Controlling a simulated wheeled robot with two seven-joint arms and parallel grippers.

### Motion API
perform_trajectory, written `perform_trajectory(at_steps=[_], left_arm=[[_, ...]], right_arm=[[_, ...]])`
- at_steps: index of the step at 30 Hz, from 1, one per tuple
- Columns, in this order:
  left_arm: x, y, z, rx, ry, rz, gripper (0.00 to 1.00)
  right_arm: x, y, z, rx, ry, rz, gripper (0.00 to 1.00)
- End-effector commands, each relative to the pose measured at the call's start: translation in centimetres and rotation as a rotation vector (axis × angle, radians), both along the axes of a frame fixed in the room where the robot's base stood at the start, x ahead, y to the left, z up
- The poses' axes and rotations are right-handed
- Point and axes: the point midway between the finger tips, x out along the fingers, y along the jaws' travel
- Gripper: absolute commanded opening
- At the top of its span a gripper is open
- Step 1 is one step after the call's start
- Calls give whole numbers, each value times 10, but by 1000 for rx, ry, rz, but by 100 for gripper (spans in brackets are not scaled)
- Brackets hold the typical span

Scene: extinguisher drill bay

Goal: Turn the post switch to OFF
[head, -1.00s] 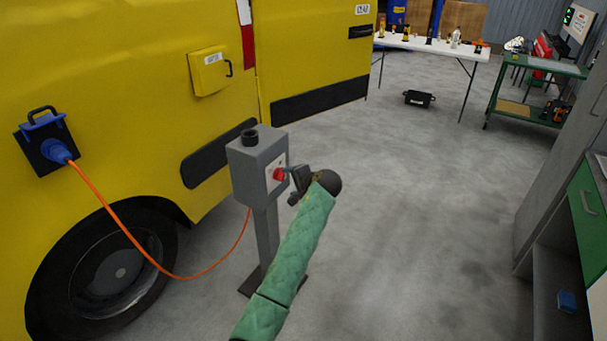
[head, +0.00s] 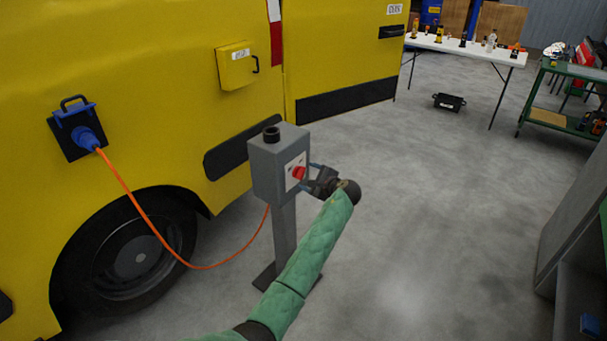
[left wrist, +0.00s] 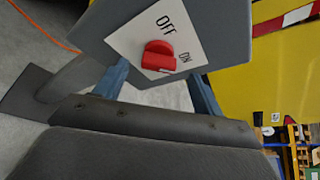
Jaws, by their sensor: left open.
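The grey post box (head: 266,178) stands on a pole beside the yellow vehicle, with a red switch knob (head: 298,173) on its right-hand face. In the left wrist view the red knob (left wrist: 160,56) sits on a white plate (left wrist: 128,42) marked OFF at upper left and ON at right. The knob's bar lies roughly across the picture, its right end near ON. My left gripper (head: 311,178) is at the knob's right in the head view. In the wrist view its blue fingers are apart, on either side of the knob, and contact is not visible. My right gripper is not in view.
An orange cable (head: 147,225) runs from a blue plug (head: 87,138) on the yellow vehicle (head: 150,60) to behind the post. A white table (head: 465,48) with small items and a black case (head: 449,102) are farther back. The floor right of the post is clear.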

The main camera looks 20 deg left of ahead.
Motion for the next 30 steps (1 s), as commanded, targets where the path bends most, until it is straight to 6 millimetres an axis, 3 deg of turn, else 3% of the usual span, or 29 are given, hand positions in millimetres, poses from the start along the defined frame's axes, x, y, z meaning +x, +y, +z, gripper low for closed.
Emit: perform_trajectory(at_steps=[9,20,27,30], left_arm=[[21,28,-9,-1,0,1,69],[23,32,-11,-2,-1,1,69],[23,32,-11,-2,-1,1,24],[23,32,-12,-2,-2,1,24]], right_arm=[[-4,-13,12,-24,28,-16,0],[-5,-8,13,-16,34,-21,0],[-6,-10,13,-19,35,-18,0],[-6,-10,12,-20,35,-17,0]])
